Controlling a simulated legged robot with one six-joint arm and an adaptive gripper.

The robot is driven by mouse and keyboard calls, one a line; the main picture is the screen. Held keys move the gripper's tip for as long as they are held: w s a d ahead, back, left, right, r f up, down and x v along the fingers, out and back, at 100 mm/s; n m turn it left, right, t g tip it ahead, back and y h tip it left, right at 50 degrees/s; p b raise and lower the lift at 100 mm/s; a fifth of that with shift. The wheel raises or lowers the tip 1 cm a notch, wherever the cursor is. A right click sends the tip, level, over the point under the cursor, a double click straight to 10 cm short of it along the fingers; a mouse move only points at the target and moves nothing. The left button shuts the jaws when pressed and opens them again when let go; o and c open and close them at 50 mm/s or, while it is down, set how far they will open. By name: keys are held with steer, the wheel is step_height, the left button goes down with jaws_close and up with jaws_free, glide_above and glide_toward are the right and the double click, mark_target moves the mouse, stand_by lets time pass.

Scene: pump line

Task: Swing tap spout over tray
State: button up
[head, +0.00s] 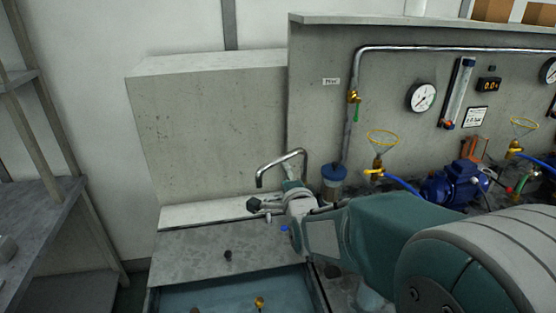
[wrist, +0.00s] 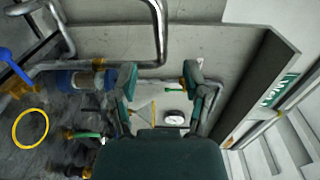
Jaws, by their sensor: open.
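The chrome tap spout (head: 282,162) arches above a pale ledge in the head view, its open end hanging at the left. My gripper (head: 262,208) is just below and beside the spout end, with my arm coming in from the right. In the wrist view my gripper (wrist: 160,75) has its two fingers apart with nothing held between them. A bent chrome pipe (wrist: 159,30) passes above the fingers there; I cannot tell if it touches them. My wrist hides the tap base. The blue-grey tray (head: 215,297) lies at the bottom of the head view, partly cut off.
A blue-capped jar (head: 333,176) stands right of the spout. A panel with pipes, gauges and a blue pump (head: 452,186) fills the right. A metal shelf (head: 50,215) stands at the left. The grey counter (head: 205,250) between spout and tray carries a small dark knob (head: 228,255).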

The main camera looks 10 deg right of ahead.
mark_target(280, 162)
steer(key=w, duration=0.8)
steer(key=shift+w+f, duration=0.3)
jaws_close()
